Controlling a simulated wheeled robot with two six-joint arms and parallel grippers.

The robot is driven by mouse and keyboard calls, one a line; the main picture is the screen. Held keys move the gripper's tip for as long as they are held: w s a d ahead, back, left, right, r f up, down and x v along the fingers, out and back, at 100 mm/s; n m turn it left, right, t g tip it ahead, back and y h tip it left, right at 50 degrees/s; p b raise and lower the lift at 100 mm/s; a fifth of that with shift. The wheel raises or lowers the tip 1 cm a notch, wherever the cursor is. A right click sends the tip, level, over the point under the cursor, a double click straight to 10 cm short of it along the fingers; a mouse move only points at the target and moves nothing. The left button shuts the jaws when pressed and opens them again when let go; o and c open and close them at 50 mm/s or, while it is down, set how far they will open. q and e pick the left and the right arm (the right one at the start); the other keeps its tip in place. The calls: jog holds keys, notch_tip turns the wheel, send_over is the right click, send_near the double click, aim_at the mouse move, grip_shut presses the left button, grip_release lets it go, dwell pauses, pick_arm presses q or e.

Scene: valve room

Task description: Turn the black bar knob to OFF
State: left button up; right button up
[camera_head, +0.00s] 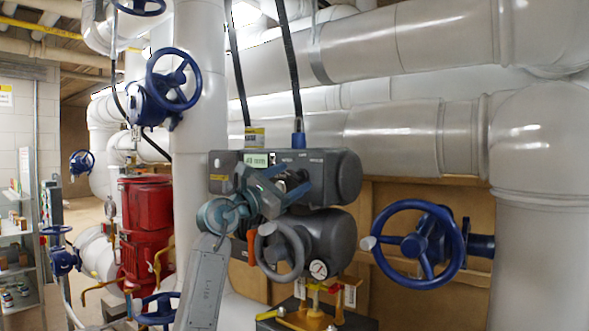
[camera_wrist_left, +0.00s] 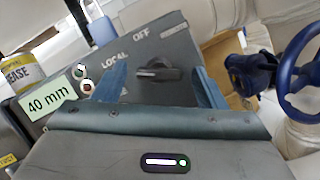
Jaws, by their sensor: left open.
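The black bar knob (camera_wrist_left: 157,72) is on the grey face of the actuator housing (camera_head: 345,178). In the left wrist view its bar lies roughly level across the picture, below the OFF label (camera_wrist_left: 140,35) and to the right of the LOCAL label (camera_wrist_left: 115,60). I cannot tell which label it points at. My left gripper (camera_head: 290,182) is open in front of the housing; its blue fingers (camera_wrist_left: 160,86) stand on either side of the knob, apart from it. In the head view the gripper hides the knob. My right gripper is not in view.
A large blue handwheel (camera_head: 418,245) is to the right. A 40 mm label (camera_wrist_left: 47,102) and a yellow grease can (camera_wrist_left: 12,70) are left of the knob. Pipes surround the housing.

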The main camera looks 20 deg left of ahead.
pick_arm(q)
jog(key=shift+x, duration=0.8)
jog(key=shift+w, duration=0.15)
jog(key=shift+c, duration=0.3)
jog(key=c, duration=0.9)
